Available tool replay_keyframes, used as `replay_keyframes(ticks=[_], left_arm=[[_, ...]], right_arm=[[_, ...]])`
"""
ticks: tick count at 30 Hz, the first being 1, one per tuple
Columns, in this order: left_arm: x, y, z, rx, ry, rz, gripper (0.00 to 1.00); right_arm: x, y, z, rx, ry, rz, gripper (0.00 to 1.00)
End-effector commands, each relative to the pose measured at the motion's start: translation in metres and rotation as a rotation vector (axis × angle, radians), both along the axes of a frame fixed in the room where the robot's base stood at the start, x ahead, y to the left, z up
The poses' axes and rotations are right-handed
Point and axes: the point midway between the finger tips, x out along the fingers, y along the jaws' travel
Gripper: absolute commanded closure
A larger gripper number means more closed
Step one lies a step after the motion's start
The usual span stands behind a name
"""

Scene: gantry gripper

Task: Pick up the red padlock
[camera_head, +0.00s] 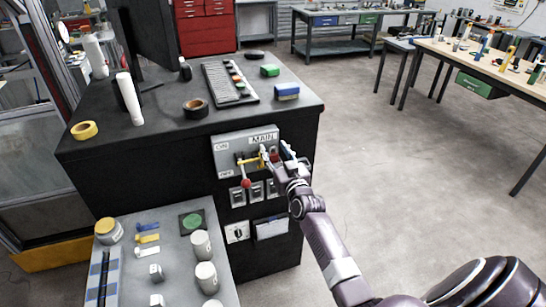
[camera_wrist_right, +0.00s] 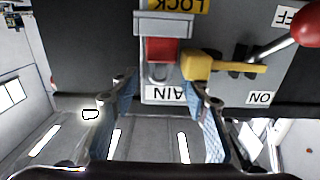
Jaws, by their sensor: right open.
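The red padlock (camera_wrist_right: 162,50) hangs at the panel in the right wrist view, with its silver shackle beside a yellow latch piece (camera_wrist_right: 198,66). In the head view a bit of the padlock (camera_head: 275,157) shows behind my right gripper (camera_head: 277,161). In the wrist view my right gripper (camera_wrist_right: 167,92) is open and empty, its two blue-padded fingers spread to either side and short of the padlock. I cannot tell the exact gap. A grey holder (camera_wrist_right: 164,24) lies against the padlock body. My left gripper is not in view.
The grey MAIN panel (camera_head: 228,145) on the dark cabinet carries a red-knobbed lever (camera_head: 246,183), also in the wrist view (camera_wrist_right: 306,27). A grey side table (camera_head: 172,230) with several jars stands at lower left.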

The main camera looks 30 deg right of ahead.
Motion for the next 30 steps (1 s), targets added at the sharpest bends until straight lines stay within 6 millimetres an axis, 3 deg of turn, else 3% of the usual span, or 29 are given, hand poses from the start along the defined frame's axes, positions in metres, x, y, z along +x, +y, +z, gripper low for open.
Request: replay_keyframes(ticks=[3, 14, 24, 30], left_arm=[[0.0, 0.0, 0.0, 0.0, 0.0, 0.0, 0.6], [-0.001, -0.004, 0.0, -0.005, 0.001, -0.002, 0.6], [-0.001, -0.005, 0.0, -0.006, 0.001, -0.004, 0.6], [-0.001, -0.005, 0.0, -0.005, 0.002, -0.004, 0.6]], right_arm=[[0.0, 0.0, 0.0, 0.0, 0.0, 0.0, 0.59], [0.0, 0.0, 0.0, 0.0, 0.0, 0.0, 0.99], [0.0, 0.0, 0.002, 0.0, -0.002, 0.0, 1.0], [0.0, 0.001, 0.019, 0.001, -0.006, 0.0, 1.0]])
